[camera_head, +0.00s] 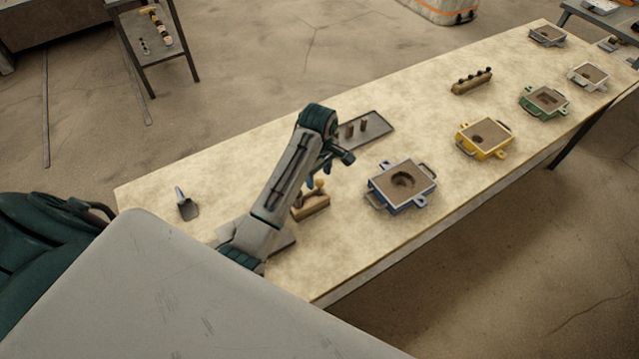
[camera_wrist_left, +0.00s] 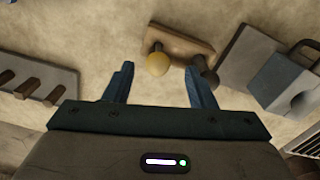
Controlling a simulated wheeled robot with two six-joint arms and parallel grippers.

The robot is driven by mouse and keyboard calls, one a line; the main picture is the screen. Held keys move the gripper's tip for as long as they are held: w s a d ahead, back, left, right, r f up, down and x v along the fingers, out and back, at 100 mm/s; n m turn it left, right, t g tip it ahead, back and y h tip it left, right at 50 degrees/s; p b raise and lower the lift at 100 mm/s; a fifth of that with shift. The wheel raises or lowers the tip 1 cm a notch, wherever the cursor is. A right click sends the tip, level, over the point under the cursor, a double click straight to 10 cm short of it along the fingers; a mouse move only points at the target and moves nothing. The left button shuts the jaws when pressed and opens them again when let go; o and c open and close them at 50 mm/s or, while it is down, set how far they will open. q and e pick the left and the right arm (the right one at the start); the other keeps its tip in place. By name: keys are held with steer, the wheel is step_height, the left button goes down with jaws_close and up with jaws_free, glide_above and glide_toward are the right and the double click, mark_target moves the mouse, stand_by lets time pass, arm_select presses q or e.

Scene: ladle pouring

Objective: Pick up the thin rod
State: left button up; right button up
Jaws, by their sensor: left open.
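I cannot tell for sure which thing is the thin rod. A small wooden holder (camera_head: 311,209) stands on the table below my left gripper (camera_head: 320,176), with a yellow knob (camera_head: 319,184) on it. In the left wrist view the holder (camera_wrist_left: 185,43) shows the yellow ball-like knob (camera_wrist_left: 158,63) and a dark knobbed piece (camera_wrist_left: 209,74) seen nearly end-on. My left gripper (camera_wrist_left: 160,84) is open and empty, the yellow knob showing between its fingers and the dark piece beside the right finger. My right gripper is not in view.
A small trowel (camera_head: 187,207) lies at left.

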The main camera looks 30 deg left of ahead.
mark_target(319, 180)
arm_select(q)
steer(key=shift+f, duration=0.35)
steer(key=shift+w+a+f, duration=0.1)
steer(key=shift+w+f, duration=0.05)
steer(key=shift+f, duration=0.15)
step_height(319, 180, down, 2)
steer(key=shift+f+p, duration=0.1)
steer(key=shift+p, duration=1)
step_height(319, 180, down, 2)
steer(key=shift+f+p, duration=0.1)
steer(key=shift+p, duration=0.2)
steer(key=shift+f, duration=0.4)
steer(key=shift+c, duration=0.4)
steer(key=c, duration=0.8)
steer(key=shift+c, duration=0.4)
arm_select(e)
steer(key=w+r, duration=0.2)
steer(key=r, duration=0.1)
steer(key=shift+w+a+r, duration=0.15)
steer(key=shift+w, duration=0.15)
